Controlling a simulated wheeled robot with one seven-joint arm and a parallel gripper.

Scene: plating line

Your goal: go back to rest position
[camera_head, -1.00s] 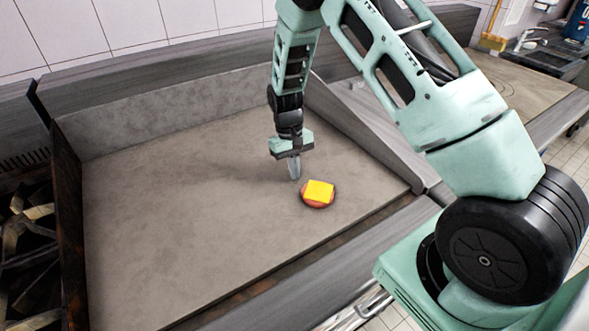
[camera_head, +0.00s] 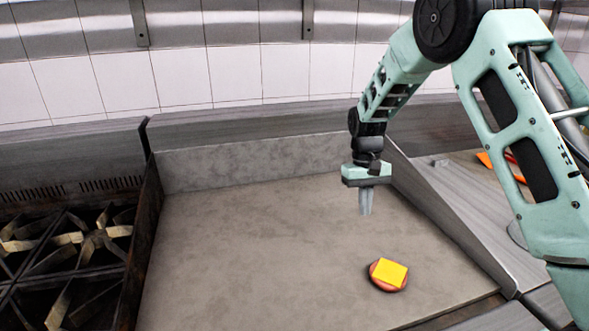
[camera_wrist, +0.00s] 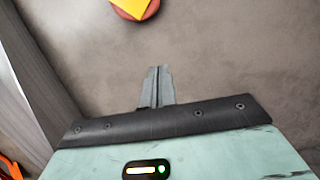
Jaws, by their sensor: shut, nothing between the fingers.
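My gripper (camera_head: 366,201) is shut and empty. It points down and hangs above the grey griddle plate (camera_head: 240,240), behind and to the left of the patty in the head view. Its closed fingers also show in the wrist view (camera_wrist: 157,88). A round reddish-brown patty (camera_head: 384,287) lies on the griddle with a square yellow cheese slice (camera_head: 391,272) on top. In the wrist view the cheese (camera_wrist: 129,8) and the patty (camera_wrist: 148,11) are at the top edge, partly cut off and apart from the fingers.
A burner range with black grates (camera_head: 75,250) stands left of the griddle, behind a dark side wall (camera_head: 146,235). A sloped metal side guard (camera_head: 440,215) bounds the griddle on the right. Orange items (camera_head: 484,159) lie beyond it. Most of the griddle is bare.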

